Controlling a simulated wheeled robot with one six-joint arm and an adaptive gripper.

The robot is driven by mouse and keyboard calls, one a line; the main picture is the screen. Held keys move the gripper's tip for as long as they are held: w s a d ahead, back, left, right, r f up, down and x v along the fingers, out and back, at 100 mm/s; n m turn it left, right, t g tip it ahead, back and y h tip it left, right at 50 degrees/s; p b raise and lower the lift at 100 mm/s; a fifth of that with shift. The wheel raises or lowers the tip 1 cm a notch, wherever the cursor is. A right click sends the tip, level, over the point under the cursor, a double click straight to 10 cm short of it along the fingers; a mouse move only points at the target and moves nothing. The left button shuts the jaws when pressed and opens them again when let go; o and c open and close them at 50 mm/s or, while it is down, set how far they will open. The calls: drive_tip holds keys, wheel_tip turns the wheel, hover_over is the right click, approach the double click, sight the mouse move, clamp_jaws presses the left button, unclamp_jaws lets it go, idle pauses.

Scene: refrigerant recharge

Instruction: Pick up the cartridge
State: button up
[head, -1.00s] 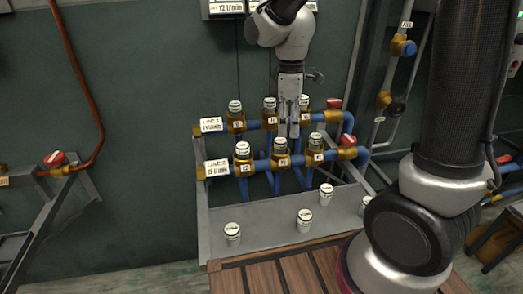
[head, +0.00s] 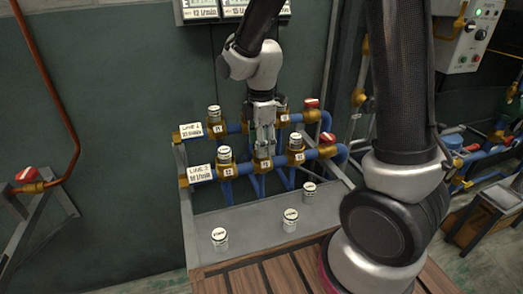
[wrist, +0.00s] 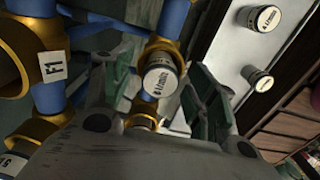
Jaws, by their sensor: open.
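A white-capped cartridge (wrist: 160,82) sits in a brass fitting between my two fingers in the wrist view. My gripper (head: 264,146) is open, pointing down over the middle brass fitting (head: 262,164) of the front line, and hides its cartridge in the head view. Other cartridges stand in the front line at left (head: 225,154) and right (head: 296,142), and in the back line (head: 214,114). Three loose cartridges stand upright on the grey shelf: left (head: 220,238), middle (head: 290,218) and right (head: 309,190).
Blue pipes run along both lines, with red-handled valves (head: 328,139) at their right ends. Line labels (head: 201,173) stand at the left. A wooden-slatted surface (head: 240,279) lies in front of the grey shelf (head: 255,221). The green wall is close behind.

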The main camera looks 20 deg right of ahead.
drive_tip(key=shift+f, duration=0.25)
drive_tip(key=c, duration=1.2)
drive_tip(key=shift+r, duration=0.1)
